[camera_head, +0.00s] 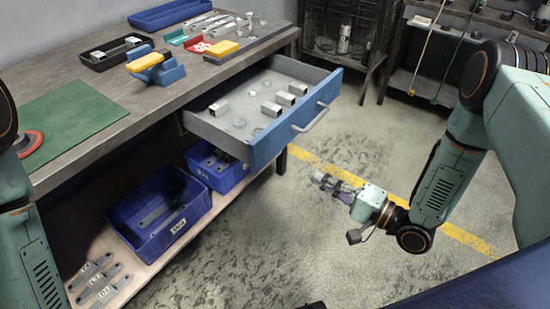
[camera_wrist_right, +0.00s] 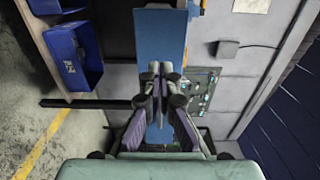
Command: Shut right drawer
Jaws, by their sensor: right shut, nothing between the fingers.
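The right drawer (camera_head: 262,143) under the workbench stands pulled out. It has a blue front with a light bar handle (camera_head: 311,119), and several small metal brackets (camera_head: 285,98) and clear round pieces lie inside. My right gripper (camera_head: 318,178) is shut and empty, in the air in front of the drawer and apart from the handle. In the right wrist view, the gripper's fingers (camera_wrist_right: 158,72) are together in front of the blue drawer front (camera_wrist_right: 160,35). My left arm shows at the left edge of the head view, but its gripper is out of view.
The bench top (camera_head: 60,72) holds a green mat (camera_head: 62,122), a blue and yellow vise (camera_head: 155,66) and trays. Blue bins (camera_head: 160,212) and flat metal parts (camera_head: 98,283) sit on the lower shelf. The floor right of the drawer is clear, with a yellow line (camera_head: 465,238).

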